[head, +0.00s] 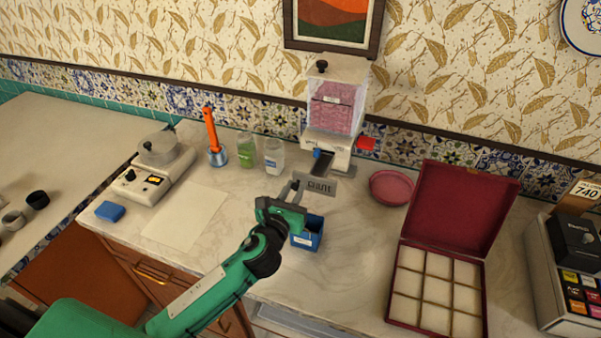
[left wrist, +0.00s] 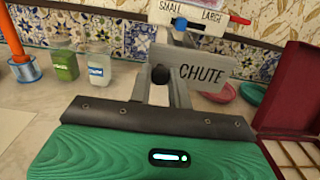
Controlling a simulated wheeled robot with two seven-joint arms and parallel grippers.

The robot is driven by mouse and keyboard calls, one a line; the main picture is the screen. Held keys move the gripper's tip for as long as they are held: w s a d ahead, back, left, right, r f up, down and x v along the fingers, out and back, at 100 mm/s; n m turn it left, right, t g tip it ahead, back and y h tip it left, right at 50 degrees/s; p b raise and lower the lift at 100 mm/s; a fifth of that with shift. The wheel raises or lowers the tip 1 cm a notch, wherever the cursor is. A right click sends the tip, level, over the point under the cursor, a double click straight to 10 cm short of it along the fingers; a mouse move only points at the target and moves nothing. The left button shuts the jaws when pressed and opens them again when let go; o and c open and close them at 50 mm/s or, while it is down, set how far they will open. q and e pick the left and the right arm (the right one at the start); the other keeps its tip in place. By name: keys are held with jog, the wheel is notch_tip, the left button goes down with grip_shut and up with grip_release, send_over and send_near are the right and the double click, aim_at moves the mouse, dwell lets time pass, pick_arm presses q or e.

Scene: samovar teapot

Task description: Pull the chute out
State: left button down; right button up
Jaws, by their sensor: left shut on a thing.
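The chute, with a grey plate (head: 320,187) lettered CHUTE, sticks out from the base of the dispenser (head: 330,115), which holds pink contents behind clear walls. In the left wrist view the CHUTE plate (left wrist: 208,72) is close and tilted. My left gripper (head: 296,187) reaches the front left of the plate. In the left wrist view its fingers (left wrist: 160,80) are shut on the dark knob (left wrist: 160,75) of the chute beside the plate. The fingers partly hide the knob. My right gripper is not in view.
A blue bin (head: 314,237) stands below and just right of my left gripper. A pink dish (head: 391,187) and an open maroon box (head: 455,205) stand to the right. Two jars (head: 274,157), an orange-handled tool (head: 212,135) and a scale (head: 155,168) stand left.

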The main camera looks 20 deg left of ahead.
pick_arm(q)
jog(key=s, duration=0.8)
jog(key=shift+p, duration=0.45)
jog(key=shift+a+f, duration=0.1)
jog(key=shift+f, duration=0.05)
jog(key=c, duration=1.5)
grip_release()
jog(key=shift+o, duration=1)
jog(key=shift+s, duration=0.25)
jog(key=s+b, duration=0.4)
jog(key=s, duration=0.9)
jog(key=shift+s+a+b, duration=0.3)
jog(key=shift+s+b, duration=0.05)
jog(key=shift+s, duration=0.05)
